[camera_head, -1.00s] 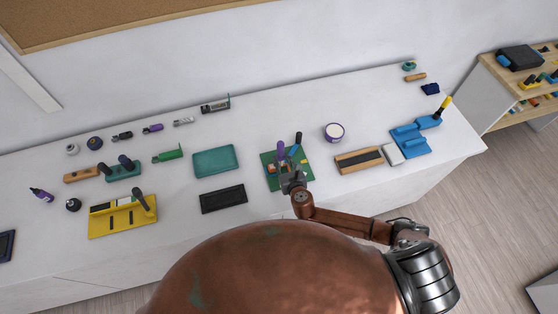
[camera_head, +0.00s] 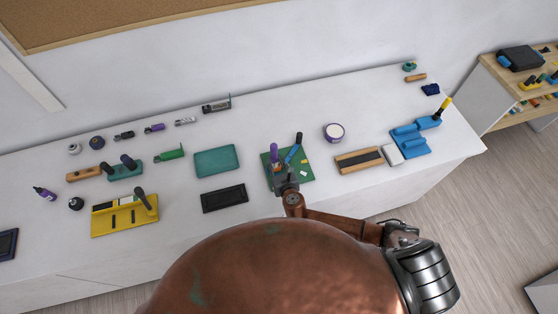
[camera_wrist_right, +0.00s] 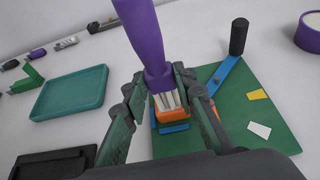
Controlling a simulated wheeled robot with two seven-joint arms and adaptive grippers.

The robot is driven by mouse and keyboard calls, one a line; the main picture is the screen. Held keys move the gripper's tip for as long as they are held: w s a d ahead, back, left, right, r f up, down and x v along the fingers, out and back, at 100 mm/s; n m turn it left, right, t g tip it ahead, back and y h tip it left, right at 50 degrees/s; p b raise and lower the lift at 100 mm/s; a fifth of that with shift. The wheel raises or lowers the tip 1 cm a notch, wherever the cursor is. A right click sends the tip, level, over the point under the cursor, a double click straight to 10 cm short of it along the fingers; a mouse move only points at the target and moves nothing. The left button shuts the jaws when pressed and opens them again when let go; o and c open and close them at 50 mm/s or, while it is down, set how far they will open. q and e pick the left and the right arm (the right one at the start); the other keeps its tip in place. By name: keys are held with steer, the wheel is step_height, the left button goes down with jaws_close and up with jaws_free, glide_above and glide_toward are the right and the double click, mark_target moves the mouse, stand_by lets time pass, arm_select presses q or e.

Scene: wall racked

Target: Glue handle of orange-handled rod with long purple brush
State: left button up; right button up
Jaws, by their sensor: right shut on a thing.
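My right gripper (camera_head: 285,178) is shut on the long purple brush (camera_head: 274,152) over the green mat. In the right wrist view, the purple brush (camera_wrist_right: 148,45) stands nearly upright between the fingers of the right gripper (camera_wrist_right: 170,95), its pale bristles pointing down. An orange piece (camera_wrist_right: 172,114), likely the rod's handle, lies directly under the bristles. They seem to meet, but I cannot tell whether they touch. The orange piece also shows in the head view (camera_head: 278,168), partly hidden. The rod itself cannot be made out. My left gripper is not in view.
The green mat (camera_head: 303,173) also bears a blue bar with a black knob (camera_head: 295,149) and small yellow and white pieces. A teal tray (camera_head: 216,160) and a black tray (camera_head: 224,198) lie left. A round purple-rimmed tub (camera_head: 334,132) and a wooden block (camera_head: 359,162) stand right.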

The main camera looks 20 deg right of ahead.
steer(key=shift+a+f, duration=0.15)
steer(key=shift+a, duration=1.6)
steer(key=shift+d+r+p, duration=0.2)
steer(key=shift+d+p, duration=0.65)
steer(key=shift+d, duration=0.85)
steer(key=shift+d+f, duration=0.15)
steer(key=shift+d, duration=0.7)
steer(key=shift+d+f, duration=0.1)
steer(key=shift+d, duration=0.7)
